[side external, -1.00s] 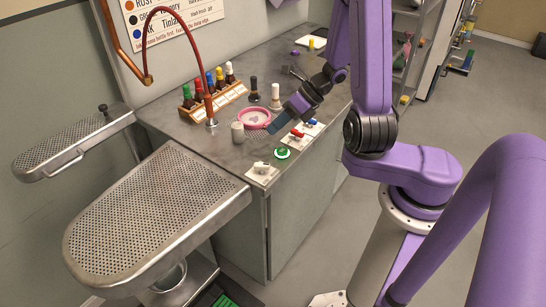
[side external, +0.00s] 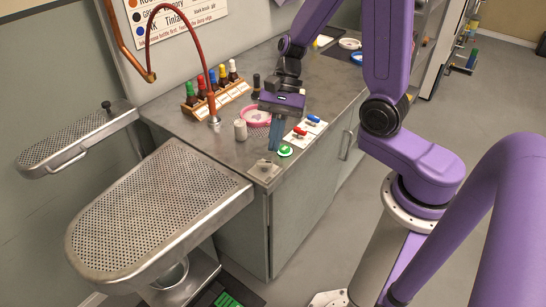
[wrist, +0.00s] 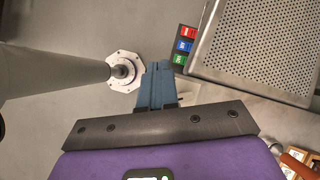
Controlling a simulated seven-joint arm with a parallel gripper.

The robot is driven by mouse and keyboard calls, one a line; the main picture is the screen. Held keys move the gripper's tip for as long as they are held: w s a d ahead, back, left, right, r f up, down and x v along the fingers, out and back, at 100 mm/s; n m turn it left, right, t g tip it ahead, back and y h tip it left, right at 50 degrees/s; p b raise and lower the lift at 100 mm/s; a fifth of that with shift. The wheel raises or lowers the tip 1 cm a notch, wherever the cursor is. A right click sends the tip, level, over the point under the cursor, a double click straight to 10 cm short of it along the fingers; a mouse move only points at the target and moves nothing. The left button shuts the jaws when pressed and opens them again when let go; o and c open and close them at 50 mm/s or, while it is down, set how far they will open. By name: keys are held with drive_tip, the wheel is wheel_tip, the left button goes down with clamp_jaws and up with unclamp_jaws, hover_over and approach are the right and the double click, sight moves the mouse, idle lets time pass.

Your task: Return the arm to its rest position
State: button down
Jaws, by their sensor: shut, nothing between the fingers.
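My gripper (side external: 275,136) is above the grey counter (side external: 318,92) in the side view, pointing down near its front edge. Its two blue fingers are together with nothing between them. In the wrist view the closed fingers (wrist: 157,86) point towards the grey floor. The fingers hide part of the pink-rimmed dish (side external: 251,116) behind them in the side view.
A rack of capped bottles (side external: 212,98) stands at the back of the counter, with a white-capped jar (side external: 240,129) in front. A white card with red and blue pieces (side external: 311,127) and a green round item (side external: 285,151) lie by the front edge. A perforated board (side external: 150,215) is at left.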

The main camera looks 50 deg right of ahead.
drive_tip(key=s+d+r+n+t+h, duration=0.1)
drive_tip(key=s+r+n+h, duration=0.1)
drive_tip(key=s+n, duration=0.5)
drive_tip(key=s+r+n+t+h, duration=0.1)
drive_tip(key=s+r+n+h, duration=0.2)
drive_tip(key=s+n, duration=0.5)
drive_tip(key=n, duration=1)
drive_tip(key=shift+s+d+n+h, duration=0.3)
drive_tip(key=shift+d+h, duration=0.1)
idle(0.4)
